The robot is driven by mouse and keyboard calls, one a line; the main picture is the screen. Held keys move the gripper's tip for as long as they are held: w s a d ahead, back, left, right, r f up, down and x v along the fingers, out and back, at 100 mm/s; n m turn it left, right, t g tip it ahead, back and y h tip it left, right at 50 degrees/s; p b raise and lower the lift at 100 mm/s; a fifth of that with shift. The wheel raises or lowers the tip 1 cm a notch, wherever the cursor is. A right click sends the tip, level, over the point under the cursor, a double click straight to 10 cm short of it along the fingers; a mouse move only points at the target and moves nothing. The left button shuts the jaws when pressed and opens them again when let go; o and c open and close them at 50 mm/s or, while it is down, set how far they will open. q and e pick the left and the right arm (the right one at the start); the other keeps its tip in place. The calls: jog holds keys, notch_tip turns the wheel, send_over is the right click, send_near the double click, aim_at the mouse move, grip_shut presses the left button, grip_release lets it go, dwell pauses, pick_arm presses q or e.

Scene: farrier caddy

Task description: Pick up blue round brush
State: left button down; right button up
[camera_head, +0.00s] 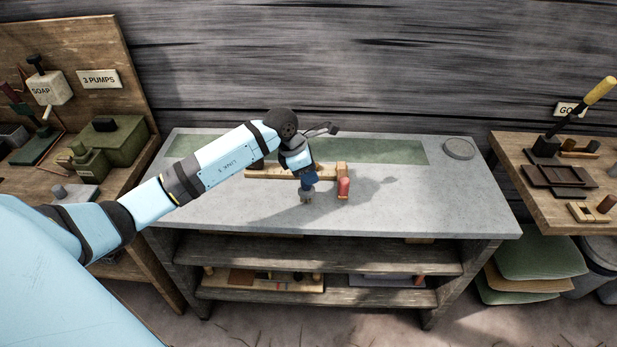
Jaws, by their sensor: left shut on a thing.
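My left arm reaches in from the left and bends down at the middle of the grey table. My left gripper (305,190) is shut, low over the tabletop in front of a wooden caddy (262,172). A dark blue piece, seemingly the blue round brush (309,181), shows at the end of the arm in the gripper. Its outline is small and partly covered, so I cannot tell if it touches the table. My right gripper is not in view.
A red object (343,187) stands just right of the gripper, against the caddy's end. A round grey disc (458,149) lies at the table's back right. The table's (430,205) right and front are clear. Wooden side benches stand left and right.

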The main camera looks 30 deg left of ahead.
pick_arm(q)
notch_tip(320, 180, up, 19)
dwell(0.4)
jog(key=c, duration=1.4)
grip_release()
grip_shut()
